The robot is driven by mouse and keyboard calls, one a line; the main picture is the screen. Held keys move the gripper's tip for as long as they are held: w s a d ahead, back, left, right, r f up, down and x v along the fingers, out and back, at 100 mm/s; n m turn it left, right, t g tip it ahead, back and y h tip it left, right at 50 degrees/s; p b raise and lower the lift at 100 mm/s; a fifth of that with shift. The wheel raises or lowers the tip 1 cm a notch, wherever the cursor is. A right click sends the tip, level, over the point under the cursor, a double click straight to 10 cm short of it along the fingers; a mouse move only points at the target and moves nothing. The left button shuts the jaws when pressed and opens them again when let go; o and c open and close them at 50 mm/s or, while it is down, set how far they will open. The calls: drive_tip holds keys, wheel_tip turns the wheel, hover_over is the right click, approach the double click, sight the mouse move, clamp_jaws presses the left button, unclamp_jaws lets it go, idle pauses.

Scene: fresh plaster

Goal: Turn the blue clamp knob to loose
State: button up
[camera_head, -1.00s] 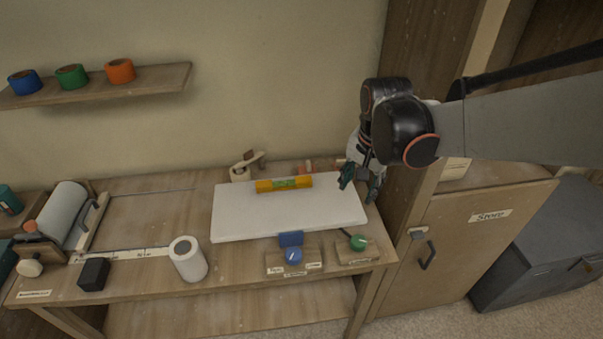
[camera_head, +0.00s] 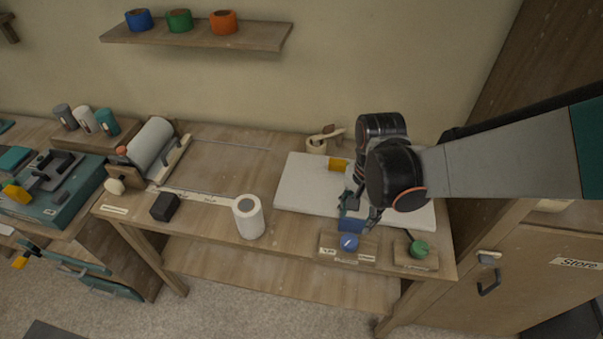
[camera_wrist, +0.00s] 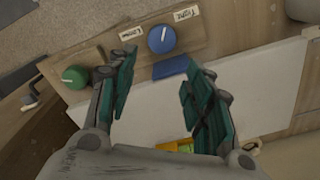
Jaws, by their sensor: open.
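The blue clamp knob (camera_head: 348,242) is on a small wooden base at the bench's front edge, with a blue clamp block (camera_head: 350,225) behind it. In the wrist view the knob (camera_wrist: 162,39) has a white pointer mark, between a "Tight" label (camera_wrist: 186,13) and another label (camera_wrist: 124,50), too small to read surely. The mark points away from the blue block, at neither label exactly. My gripper (camera_head: 358,210) is open and empty above the white board's front edge, near the block. In the wrist view the knob lies beyond the open fingertips (camera_wrist: 160,72), apart from them.
A green knob (camera_head: 418,249) on its own base is to the right. The white board (camera_head: 300,190) carries a yellow level (camera_head: 338,165), partly hidden by my arm. A white roll (camera_head: 249,217) stands left of the clamp. A shelf (camera_head: 200,35) holds coloured rolls.

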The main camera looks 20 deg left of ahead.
sight(350, 240)
drive_tip(key=f+b, duration=0.2)
drive_tip(key=f, duration=0.1)
drive_tip(key=f+b, duration=0.2)
drive_tip(key=f, duration=0.2)
drive_tip(key=s+f+b, duration=0.1)
drive_tip(key=f+b, duration=0.1)
drive_tip(key=f, duration=0.1)
drive_tip(key=shift+a+f+b, duration=0.25)
drive_tip(key=shift+f+b, duration=0.1)
drive_tip(key=shift+f, duration=0.05)
drive_tip(key=c, duration=0.8)
